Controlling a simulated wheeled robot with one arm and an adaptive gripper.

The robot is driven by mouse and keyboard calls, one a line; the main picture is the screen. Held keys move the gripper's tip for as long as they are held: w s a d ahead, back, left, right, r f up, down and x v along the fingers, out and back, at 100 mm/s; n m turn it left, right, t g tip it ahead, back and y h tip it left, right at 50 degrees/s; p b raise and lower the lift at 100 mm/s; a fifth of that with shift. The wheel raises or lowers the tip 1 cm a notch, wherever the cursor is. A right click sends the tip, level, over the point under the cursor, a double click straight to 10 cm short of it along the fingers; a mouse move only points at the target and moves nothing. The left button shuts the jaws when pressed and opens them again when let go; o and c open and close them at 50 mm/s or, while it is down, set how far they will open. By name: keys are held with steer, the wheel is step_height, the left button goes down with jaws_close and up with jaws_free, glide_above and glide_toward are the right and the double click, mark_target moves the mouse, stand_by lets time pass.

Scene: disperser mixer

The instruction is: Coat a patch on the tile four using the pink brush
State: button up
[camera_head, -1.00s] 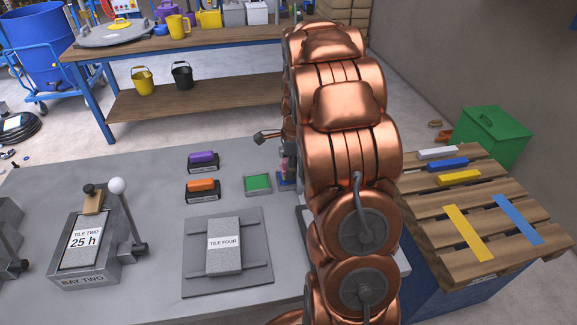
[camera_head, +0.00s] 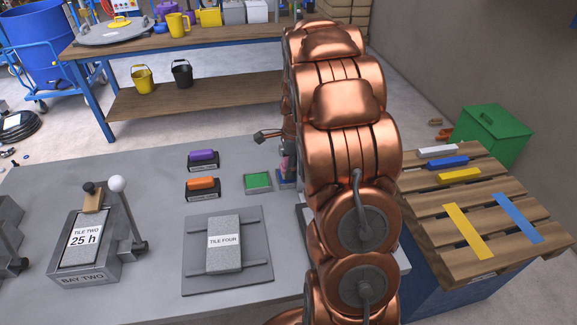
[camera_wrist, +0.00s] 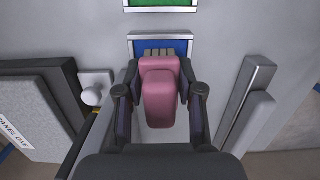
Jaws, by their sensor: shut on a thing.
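The pink brush (camera_wrist: 160,90) is between the two fingers of my gripper (camera_wrist: 160,98) in the wrist view, and the gripper is shut on it. Tile four (camera_head: 224,243) lies on a grey plate (camera_head: 259,278) on the bench, left of my arm in the head view. In that view my arm hides most of the gripper and the brush.
A purple brush (camera_head: 203,155) and an orange brush (camera_head: 202,183) rest on dark holders behind tile four. A green pad (camera_head: 258,181) lies beside them. Bay two (camera_head: 84,276) with its upright lever (camera_head: 125,215) stands at left. The bench between is clear.

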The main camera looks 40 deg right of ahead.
mark_target(287, 158)
steer(key=shift+f, duration=0.4)
stand_by(1.2)
steer(key=shift+r+p, duration=1.25)
steer(key=shift+r, duration=2.3)
